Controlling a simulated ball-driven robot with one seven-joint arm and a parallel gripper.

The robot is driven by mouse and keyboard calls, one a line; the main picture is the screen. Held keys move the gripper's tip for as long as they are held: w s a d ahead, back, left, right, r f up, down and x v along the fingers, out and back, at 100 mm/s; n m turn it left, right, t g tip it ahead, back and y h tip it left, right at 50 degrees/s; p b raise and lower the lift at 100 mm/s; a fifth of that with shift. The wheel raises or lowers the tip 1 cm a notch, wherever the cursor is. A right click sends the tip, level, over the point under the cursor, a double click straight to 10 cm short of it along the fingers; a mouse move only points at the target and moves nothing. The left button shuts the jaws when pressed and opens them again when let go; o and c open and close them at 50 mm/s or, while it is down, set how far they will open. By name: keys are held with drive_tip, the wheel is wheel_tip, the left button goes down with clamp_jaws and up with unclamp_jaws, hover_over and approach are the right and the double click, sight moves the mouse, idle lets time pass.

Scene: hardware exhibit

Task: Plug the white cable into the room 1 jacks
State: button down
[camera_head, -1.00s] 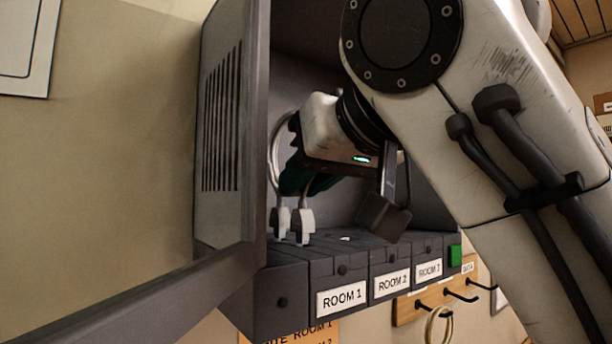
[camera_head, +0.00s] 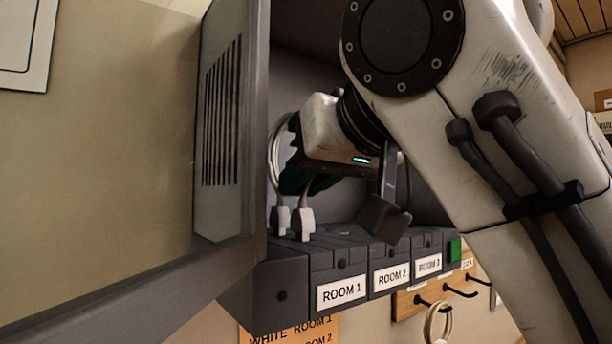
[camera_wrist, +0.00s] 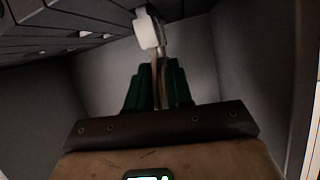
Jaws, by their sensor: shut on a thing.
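The white cable (camera_head: 274,150) loops at the left inside the open cabinet and has two white plugs. One plug (camera_head: 303,224) hangs under my gripper, just above or touching the top of the module row by the ROOM 1 module (camera_head: 341,272); contact cannot be told. The other plug (camera_head: 280,220) is beside it to the left. My gripper (camera_wrist: 160,82) has dark green fingers shut on the white cable just behind a plug, which shows in the wrist view (camera_wrist: 148,32). The jack openings are hidden in the head view.
ROOM 2 (camera_head: 391,262) and ROOM 3 (camera_head: 428,251) modules stand to the right, then a green block (camera_head: 454,250). The cabinet door (camera_head: 228,130) stands open at left. Below are an orange sign (camera_head: 290,331) and a hook board (camera_head: 440,297) with a cable coil.

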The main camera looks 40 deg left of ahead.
drive_tip(key=shift+f, duration=0.25)
idle(0.5)
drive_tip(key=shift+c, duration=1.5)
unclamp_jaws()
drive_tip(key=v, duration=0.7)
drive_tip(key=shift+d, duration=0.25)
drive_tip(key=shift+r, duration=0.1)
idle(0.3)
